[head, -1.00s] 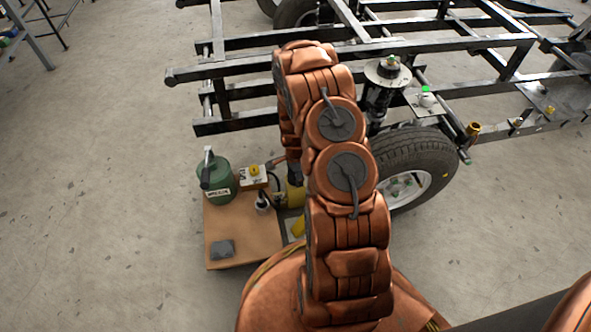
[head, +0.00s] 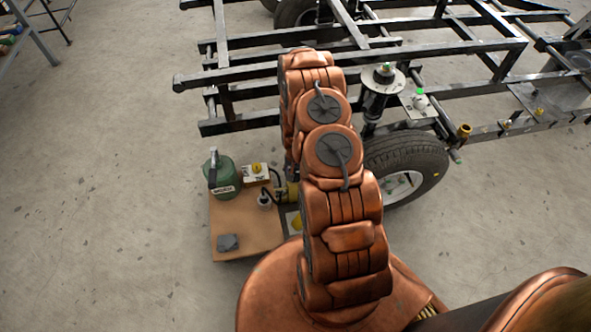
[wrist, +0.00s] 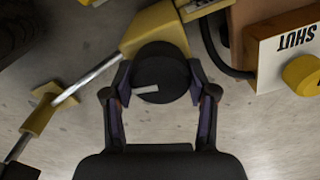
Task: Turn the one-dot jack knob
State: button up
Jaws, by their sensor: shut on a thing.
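A round black knob (wrist: 161,76) with a pale pointer bar on its face sits at the centre of the wrist view, on a yellow jack body (wrist: 155,33). The bar lies almost level, towards the left of the face. My gripper (wrist: 162,88) is shut on this knob, with one dark finger pad on its left side and one on its right. I see no dot mark on it. In the head view my arm hides the gripper and the knob; only some of the yellow jack (head: 292,190) shows beside the arm.
A white box marked SHUT with a yellow knob (wrist: 303,75) stands close on the right. A metal rod (wrist: 88,78) runs left from the jack. The wooden board (head: 240,238) carries a green can (head: 222,178). A tyre (head: 408,160) and the frame (head: 260,90) stand beyond.

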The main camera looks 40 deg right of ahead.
jog(key=n, duration=0.4)
jog(key=shift+n, duration=0.3)
jog(key=n+b, duration=0.1)
jog(key=n, duration=0.4)
jog(key=shift+a+f+b, duration=0.1)
jog(key=shift+f+b, duration=0.1)
jog(key=shift+b, duration=0.2)
jog(key=n+b, duration=0.2)
jog(key=n, duration=0.3)
jog(key=shift+r+n+b, duration=0.15)
jog(key=shift+n+b, duration=0.85)
jog(key=shift+n, duration=1.3)
jog(key=o, duration=1.2)
jog(key=shift+c, duration=0.2)
jog(key=shift+r, duration=0.1)
